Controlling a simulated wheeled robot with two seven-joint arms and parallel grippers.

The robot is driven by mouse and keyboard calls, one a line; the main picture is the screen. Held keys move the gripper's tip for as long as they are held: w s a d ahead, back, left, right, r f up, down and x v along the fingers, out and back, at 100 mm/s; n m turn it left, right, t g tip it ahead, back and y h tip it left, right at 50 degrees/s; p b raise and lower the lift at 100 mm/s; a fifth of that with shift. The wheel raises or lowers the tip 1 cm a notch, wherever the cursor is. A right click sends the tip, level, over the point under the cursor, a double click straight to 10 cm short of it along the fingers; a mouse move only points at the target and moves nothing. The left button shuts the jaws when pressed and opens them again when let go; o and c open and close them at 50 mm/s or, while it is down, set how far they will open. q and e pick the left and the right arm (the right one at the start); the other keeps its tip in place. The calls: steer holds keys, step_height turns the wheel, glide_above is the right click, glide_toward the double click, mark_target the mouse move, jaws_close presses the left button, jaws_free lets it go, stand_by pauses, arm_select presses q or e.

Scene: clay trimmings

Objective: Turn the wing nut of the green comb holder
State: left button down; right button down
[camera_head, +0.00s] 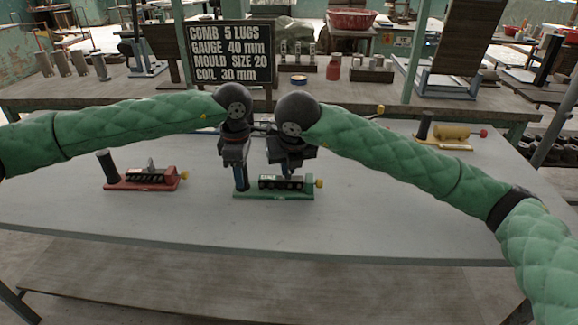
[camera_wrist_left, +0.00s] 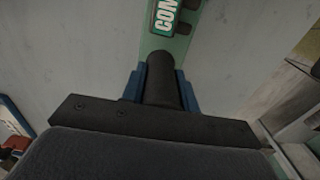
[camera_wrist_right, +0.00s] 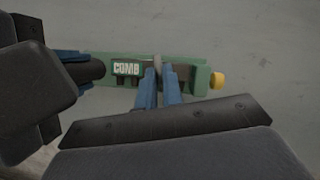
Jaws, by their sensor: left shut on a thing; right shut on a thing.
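The green comb holder (camera_head: 295,195) stands on the grey table in front of me, with a black toothed block and a yellow knob (camera_head: 320,183) at its right end. My left gripper (camera_head: 241,182) is shut on its dark upright handle (camera_wrist_left: 161,85), with a blue finger on each side. My right gripper (camera_wrist_right: 160,88) points down over the block, and its blue fingers are shut on the grey wing nut (camera_wrist_right: 157,64). The "COMB" label (camera_wrist_right: 126,69) shows beside it. In the head view the wing nut is hidden behind my right gripper.
A red holder (camera_head: 125,186) stands to the left and a yellow one (camera_head: 456,146) at the back right. A black sign (camera_head: 232,53) stands on the bench behind. The front of the table is clear. My two grippers are close together.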

steer(key=shift+m, duration=0.3)
steer(key=c, duration=1.5)
jaws_free()
steer(key=shift+c, duration=0.2)
steer(key=a+v, duration=0.1)
steer(key=v, duration=1.1)
steer(key=shift+d, duration=0.3)
arm_select(q)
steer(key=c, duration=1)
jaws_free()
